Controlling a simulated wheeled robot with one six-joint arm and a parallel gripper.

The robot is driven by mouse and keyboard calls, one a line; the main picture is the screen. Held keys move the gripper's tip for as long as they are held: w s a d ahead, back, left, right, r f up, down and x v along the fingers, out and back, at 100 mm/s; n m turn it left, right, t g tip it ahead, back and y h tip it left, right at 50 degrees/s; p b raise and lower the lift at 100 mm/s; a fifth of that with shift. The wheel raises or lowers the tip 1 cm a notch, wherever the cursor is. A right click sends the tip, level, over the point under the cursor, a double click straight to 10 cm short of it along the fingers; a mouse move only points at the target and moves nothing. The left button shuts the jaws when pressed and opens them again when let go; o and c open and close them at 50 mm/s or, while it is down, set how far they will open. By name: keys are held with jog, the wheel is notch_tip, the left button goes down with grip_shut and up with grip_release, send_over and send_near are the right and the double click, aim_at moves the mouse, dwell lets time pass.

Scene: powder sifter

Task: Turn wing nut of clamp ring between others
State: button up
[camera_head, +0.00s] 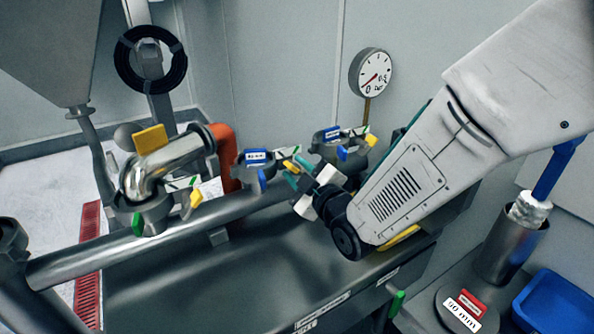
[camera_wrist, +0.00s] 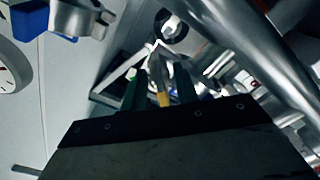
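Three clamp rings stand in a row on the horizontal pipe in the head view. The middle clamp ring (camera_head: 256,160) has a blue-and-white label, a blue tab and a yellow wing nut (camera_head: 290,166). The left clamp ring (camera_head: 154,206) and the right clamp ring (camera_head: 329,140) flank it. My gripper (camera_head: 294,173) reaches in from the right at the middle ring's wing nut. In the wrist view its two dark green fingers (camera_wrist: 160,92) stand apart, with the yellow wing nut (camera_wrist: 162,99) between them and gaps visible on both sides. The wing nut's far end is partly hidden.
A bent metal pipe (camera_head: 165,160) rises at the left clamp. An orange-red pipe piece (camera_head: 225,158) stands left of the middle ring. A round gauge (camera_head: 371,72) is on the back wall. A metal cup (camera_head: 510,240) and a blue bin (camera_head: 556,300) are at the right.

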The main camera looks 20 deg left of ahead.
jog(key=shift+w+a, duration=0.1)
grip_shut()
